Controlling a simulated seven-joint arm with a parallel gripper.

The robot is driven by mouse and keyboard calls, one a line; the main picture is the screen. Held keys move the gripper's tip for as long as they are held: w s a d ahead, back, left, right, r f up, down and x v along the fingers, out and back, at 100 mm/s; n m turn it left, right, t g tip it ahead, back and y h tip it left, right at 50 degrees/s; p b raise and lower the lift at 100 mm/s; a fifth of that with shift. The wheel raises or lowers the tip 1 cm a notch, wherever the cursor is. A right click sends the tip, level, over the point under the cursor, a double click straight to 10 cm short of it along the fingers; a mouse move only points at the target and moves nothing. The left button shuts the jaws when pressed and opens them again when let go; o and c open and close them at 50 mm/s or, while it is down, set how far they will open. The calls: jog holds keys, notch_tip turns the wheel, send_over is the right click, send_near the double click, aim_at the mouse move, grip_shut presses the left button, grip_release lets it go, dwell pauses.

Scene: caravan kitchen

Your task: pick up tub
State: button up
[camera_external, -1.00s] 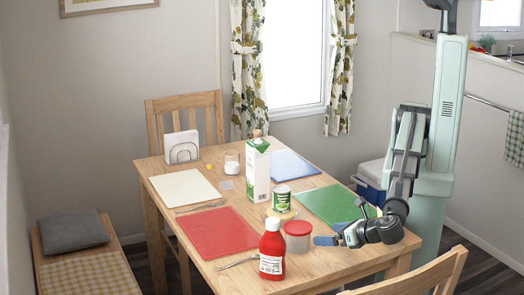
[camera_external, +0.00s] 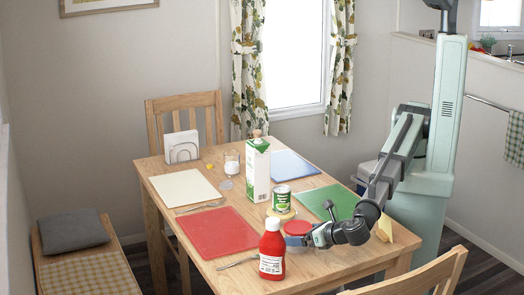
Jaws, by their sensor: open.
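The tub (camera_external: 297,227), with a red lid, stands near the right front of the wooden table. My gripper (camera_external: 308,239) is open and low at the tub's right side, close against it. It covers part of the tub's body, so I cannot tell whether the fingers are around the tub or touching it.
A red sauce bottle (camera_external: 272,250) stands just left of the tub, and a green can (camera_external: 281,199) stands behind it. A tall carton (camera_external: 257,172) is farther back. A green mat (camera_external: 345,199) lies behind my gripper; a red mat (camera_external: 217,232) lies left.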

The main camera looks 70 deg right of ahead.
jog(key=shift+x, duration=0.9)
jog(key=shift+c, duration=0.4)
jog(key=c, duration=0.7)
jog(key=shift+r, duration=0.15)
